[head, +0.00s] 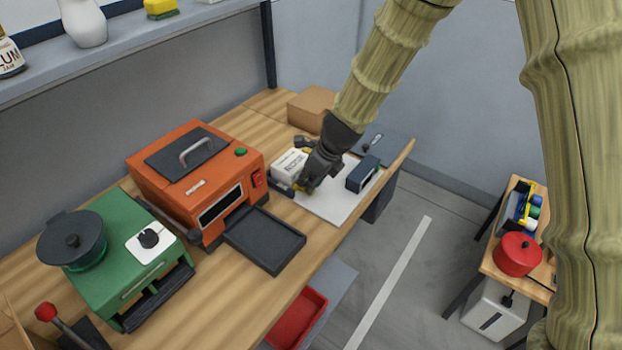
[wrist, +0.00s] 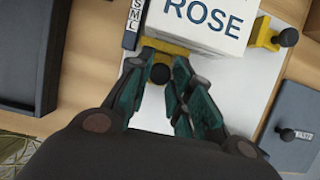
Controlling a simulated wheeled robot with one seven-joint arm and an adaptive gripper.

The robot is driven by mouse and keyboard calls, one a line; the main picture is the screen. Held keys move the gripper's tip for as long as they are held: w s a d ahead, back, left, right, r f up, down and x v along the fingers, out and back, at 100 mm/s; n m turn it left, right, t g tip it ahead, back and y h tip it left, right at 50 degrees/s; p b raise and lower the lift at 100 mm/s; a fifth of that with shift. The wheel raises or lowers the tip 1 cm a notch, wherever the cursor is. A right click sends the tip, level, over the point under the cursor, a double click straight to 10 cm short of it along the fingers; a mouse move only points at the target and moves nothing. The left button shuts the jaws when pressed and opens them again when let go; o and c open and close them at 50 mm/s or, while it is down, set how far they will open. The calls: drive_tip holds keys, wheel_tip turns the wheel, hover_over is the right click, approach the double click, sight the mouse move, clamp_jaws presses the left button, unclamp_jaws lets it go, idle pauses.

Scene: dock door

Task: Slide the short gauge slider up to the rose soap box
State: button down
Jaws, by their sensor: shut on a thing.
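The rose soap box (head: 289,163) is a white box on a pale plate (head: 333,204) on the bench. Its side reads ROSE in the wrist view (wrist: 203,20). A yellow slider (wrist: 178,48) with a black knob (wrist: 160,73) is at the box's near edge. My gripper (wrist: 158,80) is shut on the slider's knob, one finger on each side; it shows beside the box in the head view (head: 307,188). The yellow bar looks very close to the box; I cannot tell if they touch. A second yellow slider (wrist: 263,33) with a black knob is right of the box.
A dark SMC bar (wrist: 135,22) is just left of the box. A dark blue block (head: 363,174) stands on the plate's right part. A dark panel with a knob (wrist: 299,128) lies to the right. An orange oven (head: 193,178) and dark tray (head: 265,240) are left.

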drive_tip(key=shift+w+a+r+p, duration=0.15)
drive_tip(key=shift+a+p, duration=0.05)
drive_tip(key=shift+p, duration=0.3)
drive_tip(key=c, duration=1.3)
unclamp_jaws()
drive_tip(key=shift+a+f, duration=0.1)
drive_tip(key=shift+f, duration=0.1)
drive_tip(key=shift+o, duration=0.2)
drive_tip(key=shift+r, duration=0.1)
drive_tip(key=v, duration=1.1)
drive_tip(key=shift+r, duration=0.4)
